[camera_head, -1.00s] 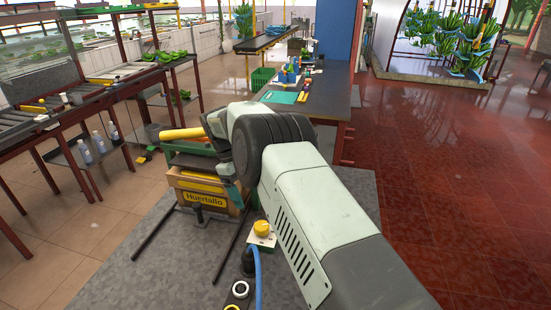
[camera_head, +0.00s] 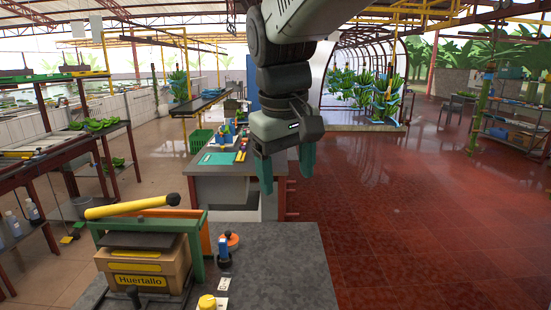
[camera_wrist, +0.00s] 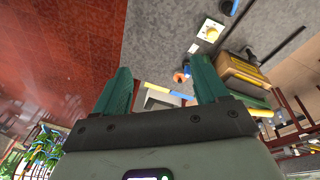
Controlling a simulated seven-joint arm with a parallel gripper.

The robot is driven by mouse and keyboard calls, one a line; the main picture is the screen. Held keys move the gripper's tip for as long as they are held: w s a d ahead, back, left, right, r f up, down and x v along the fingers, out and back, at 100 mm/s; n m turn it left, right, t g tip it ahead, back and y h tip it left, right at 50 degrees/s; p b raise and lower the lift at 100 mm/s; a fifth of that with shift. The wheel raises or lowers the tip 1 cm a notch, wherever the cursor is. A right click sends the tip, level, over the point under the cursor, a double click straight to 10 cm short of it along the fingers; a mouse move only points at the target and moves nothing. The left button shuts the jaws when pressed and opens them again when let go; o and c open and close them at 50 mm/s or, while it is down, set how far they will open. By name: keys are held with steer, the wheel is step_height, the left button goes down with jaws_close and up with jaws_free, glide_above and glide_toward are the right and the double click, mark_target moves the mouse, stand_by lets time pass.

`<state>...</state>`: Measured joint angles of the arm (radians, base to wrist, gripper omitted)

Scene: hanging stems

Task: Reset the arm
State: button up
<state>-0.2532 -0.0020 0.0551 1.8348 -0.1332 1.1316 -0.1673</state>
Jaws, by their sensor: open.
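My gripper (camera_head: 286,172) hangs from my arm in the upper middle of the head view, its green fingers pointing down. The fingers are apart and nothing is between them. In the wrist view my gripper (camera_wrist: 160,85) also shows two spread green fingers with a gap between them. It is in the air and touches nothing that I can see.
A box labelled Huertallo (camera_head: 140,270) stands under a green frame with a yellow handle (camera_head: 140,206) on the grey surface (camera_head: 285,262). A yellow button (camera_head: 207,302) sits nearby. A workbench (camera_head: 235,187) stands behind. Red floor (camera_head: 420,220) at right is open.

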steer(key=s+d+f+m+t, duration=0.1)
steer(key=s+d, duration=0.3)
steer(key=s, duration=0.5)
steer(key=s+d+f+m+t, duration=0.1)
steer(key=s+d+m, duration=0.3)
steer(key=s, duration=0.5)
steer(key=shift+s+d+f+m+t+y, duration=0.2)
steer(key=shift+d+f+m+t+y, duration=0.1)
steer(key=shift+d+t, duration=0.35)
